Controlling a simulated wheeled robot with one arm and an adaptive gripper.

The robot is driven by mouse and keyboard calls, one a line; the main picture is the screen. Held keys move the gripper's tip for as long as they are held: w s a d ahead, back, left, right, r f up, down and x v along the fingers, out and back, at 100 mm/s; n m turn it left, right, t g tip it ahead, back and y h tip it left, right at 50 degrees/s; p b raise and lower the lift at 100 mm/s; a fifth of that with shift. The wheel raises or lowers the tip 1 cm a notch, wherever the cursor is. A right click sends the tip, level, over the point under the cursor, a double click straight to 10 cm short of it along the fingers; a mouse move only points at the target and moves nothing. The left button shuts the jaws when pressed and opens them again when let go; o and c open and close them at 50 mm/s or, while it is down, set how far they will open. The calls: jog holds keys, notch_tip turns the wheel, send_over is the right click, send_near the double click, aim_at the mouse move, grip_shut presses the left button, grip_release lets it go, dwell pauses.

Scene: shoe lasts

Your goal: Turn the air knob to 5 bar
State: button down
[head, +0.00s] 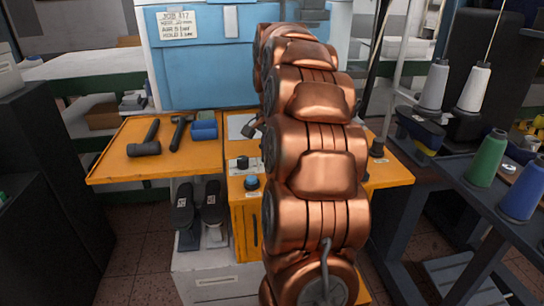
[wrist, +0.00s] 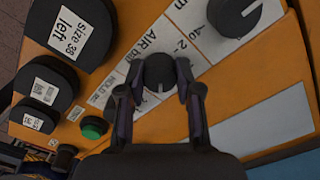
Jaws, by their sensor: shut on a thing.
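In the wrist view the air knob (wrist: 158,72) is a round black knob on the orange panel, beside a white label strip reading "AIR bar" (wrist: 150,42). A pale pointer line on the knob points toward the bottom of the picture. My gripper (wrist: 159,84) is shut on the knob, one finger on each side. A "2" shows near the knob; the rest of its scale is hidden or too small to read. In the head view my copper arm covers my gripper and this knob. A job card (head: 178,24) on the blue machine appears to read AIR 5 bar.
Another black knob (wrist: 235,14), on the mm scale, and a green button (wrist: 94,127) flank the air knob. Black lasts with size labels, one "size 38 left" (wrist: 68,32), stand at left. Hammers (head: 145,146) lie on the orange table (head: 108,168). Thread spools (head: 487,158) stand at right.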

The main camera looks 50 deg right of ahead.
jog(key=shift+w+a, duration=0.1)
jog(key=shift+a, duration=0.05)
dwell(0.3)
jog(key=c, duration=0.8)
grip_release()
jog(key=shift+r, duration=3.7)
